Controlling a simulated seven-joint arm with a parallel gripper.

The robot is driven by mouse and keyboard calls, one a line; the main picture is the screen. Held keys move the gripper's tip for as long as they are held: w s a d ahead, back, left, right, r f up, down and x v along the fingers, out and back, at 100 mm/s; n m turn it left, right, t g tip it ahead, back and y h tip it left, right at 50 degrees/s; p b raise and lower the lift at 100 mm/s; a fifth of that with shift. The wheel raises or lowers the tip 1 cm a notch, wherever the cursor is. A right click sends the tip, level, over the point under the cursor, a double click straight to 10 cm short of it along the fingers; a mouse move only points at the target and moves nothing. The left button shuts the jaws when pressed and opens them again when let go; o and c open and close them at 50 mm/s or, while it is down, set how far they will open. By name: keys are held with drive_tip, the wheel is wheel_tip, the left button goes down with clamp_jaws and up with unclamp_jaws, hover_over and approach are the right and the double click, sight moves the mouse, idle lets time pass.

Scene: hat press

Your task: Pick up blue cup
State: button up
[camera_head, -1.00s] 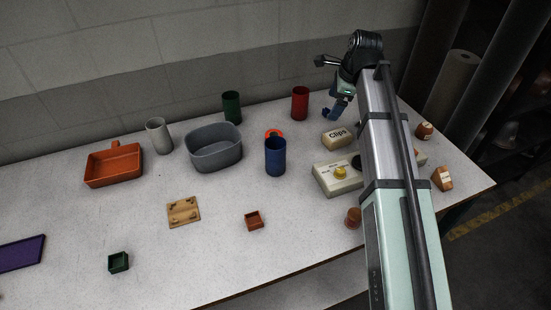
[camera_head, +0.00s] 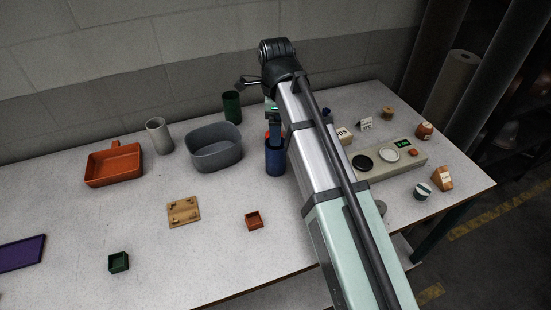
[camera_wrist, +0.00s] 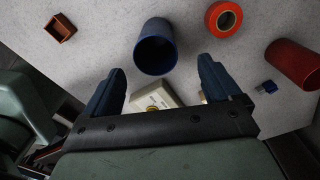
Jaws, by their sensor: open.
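The blue cup (camera_head: 275,160) stands upright on the table, just right of the grey basin, its right side close to my arm's outline. In the wrist view the blue cup (camera_wrist: 155,45) appears with its dark open mouth toward the camera, ahead of and between the fingers. My gripper (camera_head: 273,132) hangs near the top of the cup, partly hidden by my arm in the head view. In the wrist view my gripper (camera_wrist: 162,70) has its fingers wide apart, with nothing held between them. Contact with the cup cannot be made out.
The grey basin (camera_head: 216,147) and green cup (camera_head: 232,106) stand left of and behind the blue cup.

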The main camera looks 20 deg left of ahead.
sight(276, 155)
drive_tip(key=shift+s+d+f, duration=0.1)
drive_tip(key=shift+s+f, duration=0.1)
drive_tip(key=shift+f, duration=2.2)
drive_tip(key=shift+s+d+f, duration=0.1)
drive_tip(key=shift+s+f, duration=0.05)
drive_tip(key=shift+f, duration=2.85)
drive_tip(key=shift+c, duration=0.3)
drive_tip(key=c, duration=1.1)
